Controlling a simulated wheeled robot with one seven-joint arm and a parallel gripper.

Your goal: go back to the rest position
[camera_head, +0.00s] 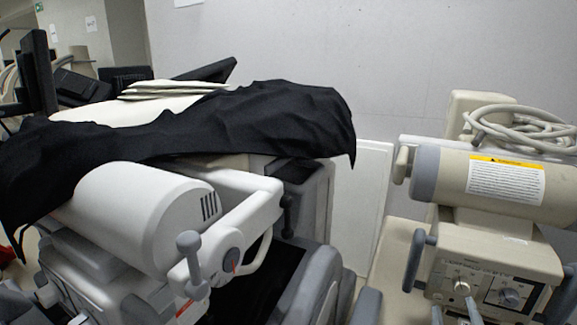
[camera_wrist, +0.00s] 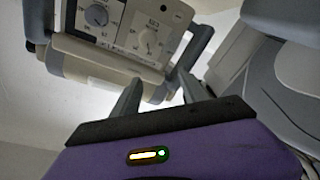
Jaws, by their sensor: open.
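My gripper (camera_wrist: 158,84) shows in the wrist view with two grey fingers spread apart and nothing between them. Its purple body fills the bottom of that view. The fingers point towards a beige control panel (camera_wrist: 118,22) with dials; I cannot tell how far off it is. In the head view, two grey tips that look like my fingers show at the bottom edge, in front of the beige machine (camera_head: 500,265). The rest of my arm is out of view there.
A white and grey machine (camera_head: 130,215) stands at the left under a black cloth (camera_head: 250,120), with folded pale sheets (camera_head: 170,90) on top. A beige cylinder (camera_head: 500,185) with a warning label and a coiled cable (camera_head: 520,125) tops the right machine. A grey wall closes the back.

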